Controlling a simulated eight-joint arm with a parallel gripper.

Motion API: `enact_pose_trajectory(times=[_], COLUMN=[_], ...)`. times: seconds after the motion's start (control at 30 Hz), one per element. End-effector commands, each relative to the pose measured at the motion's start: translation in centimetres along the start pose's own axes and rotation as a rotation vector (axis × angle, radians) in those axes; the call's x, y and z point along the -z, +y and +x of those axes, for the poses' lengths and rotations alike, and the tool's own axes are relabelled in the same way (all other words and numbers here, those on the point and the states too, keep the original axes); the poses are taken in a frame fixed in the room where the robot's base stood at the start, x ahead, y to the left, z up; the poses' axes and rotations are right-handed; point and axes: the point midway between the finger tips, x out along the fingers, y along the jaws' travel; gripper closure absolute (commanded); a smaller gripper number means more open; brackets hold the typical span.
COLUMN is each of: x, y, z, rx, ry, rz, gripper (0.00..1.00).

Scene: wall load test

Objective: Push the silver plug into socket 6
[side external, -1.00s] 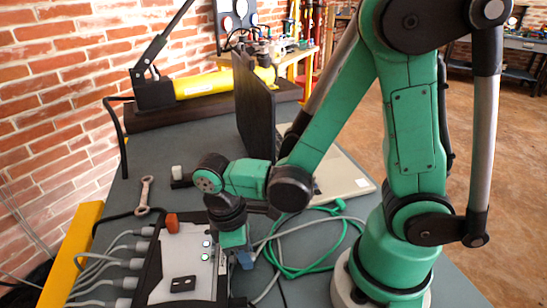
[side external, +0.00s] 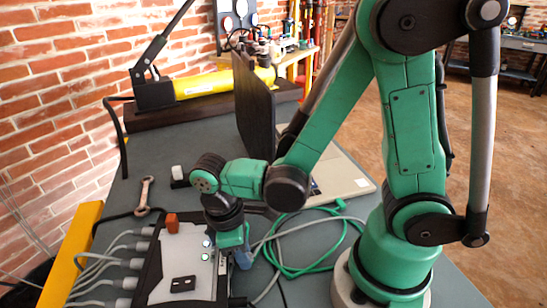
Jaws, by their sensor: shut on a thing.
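A pale grey panel box (side external: 180,265) with a black frame stands at the lower left of the table. Several grey plugs with cables, one of them a grey plug (side external: 125,283), sit along its left side. My gripper (side external: 244,260) is at the box's right side, pointing down, with blue-grey fingers close to the black frame. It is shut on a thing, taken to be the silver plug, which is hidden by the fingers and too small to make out. Socket 6 and its number cannot be made out.
A green cable (side external: 310,268) and grey cables lie looped right of the box. A laptop (side external: 340,180) stands behind my arm. A yellow cylinder pump (side external: 205,83) stands at the back.

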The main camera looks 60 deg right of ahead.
Motion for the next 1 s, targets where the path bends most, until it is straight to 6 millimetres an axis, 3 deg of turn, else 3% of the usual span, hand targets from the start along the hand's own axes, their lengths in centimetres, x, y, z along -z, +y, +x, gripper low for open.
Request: enact_pose_trajectory(times=[0.83, 0.87, 1.0], x=[0.68, 0.68, 0.67], y=[0.01, 0.01, 0.01], z=[-0.13, -0.13, -0.13], rx=[0.0, 0.0, 0.0], ry=[0.001, 0.001, 0.0], rz=[0.0, 0.0, 0.0], gripper=[1.0, 0.75, 0.41])
